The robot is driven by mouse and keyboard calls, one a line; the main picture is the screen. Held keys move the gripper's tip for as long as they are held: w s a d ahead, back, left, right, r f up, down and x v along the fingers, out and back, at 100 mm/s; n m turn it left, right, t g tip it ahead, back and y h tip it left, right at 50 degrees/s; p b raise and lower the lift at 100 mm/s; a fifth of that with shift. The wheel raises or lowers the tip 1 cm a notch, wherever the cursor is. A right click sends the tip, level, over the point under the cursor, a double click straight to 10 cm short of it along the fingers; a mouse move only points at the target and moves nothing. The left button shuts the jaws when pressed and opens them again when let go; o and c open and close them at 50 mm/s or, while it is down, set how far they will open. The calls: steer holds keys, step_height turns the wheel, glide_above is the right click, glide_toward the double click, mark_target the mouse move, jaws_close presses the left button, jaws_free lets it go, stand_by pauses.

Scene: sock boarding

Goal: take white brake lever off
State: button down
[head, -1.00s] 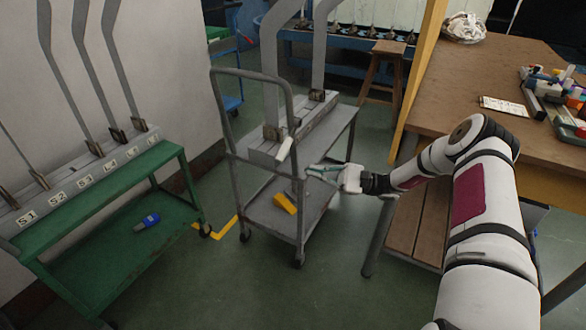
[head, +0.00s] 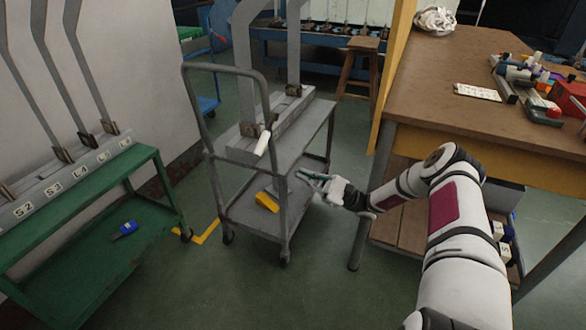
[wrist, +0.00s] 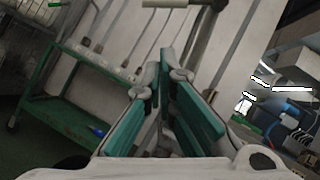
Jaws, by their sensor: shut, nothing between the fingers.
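The white brake lever (head: 263,143) is a short pale cylinder at the near end of the grey fixture on the trolley's top shelf. It sticks out toward me at a tilt. A pale bar at the top edge of the wrist view (wrist: 165,3) may be the same lever. My gripper (head: 306,175) is to the right of the lever and lower in the picture, apart from it. Its teal-padded fingers also show in the wrist view (wrist: 160,80), shut and empty.
The grey trolley (head: 225,165) has a tall handle frame at its left and a yellow block (head: 267,202) on its lower shelf. A green cart (head: 150,213) with a blue item (head: 124,230) stands left. A wooden bench (head: 445,105) stands right. Green floor is open in front.

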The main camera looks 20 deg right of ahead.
mark_target(265, 137)
steer(key=w+a+r+b, duration=0.1)
steer(key=w+a+r, duration=0.1)
steer(key=a+r, duration=0.5)
steer(key=shift+b+x, duration=0.35)
steer(key=shift+x, duration=0.55)
steer(key=shift+s+a, duration=0.1)
steer(key=shift+a, duration=0.05)
steer(key=shift+s+a+r+m+t+p, duration=0.2)
steer(key=shift+m+t+p, duration=0.2)
steer(key=shift+m+p, duration=0.25)
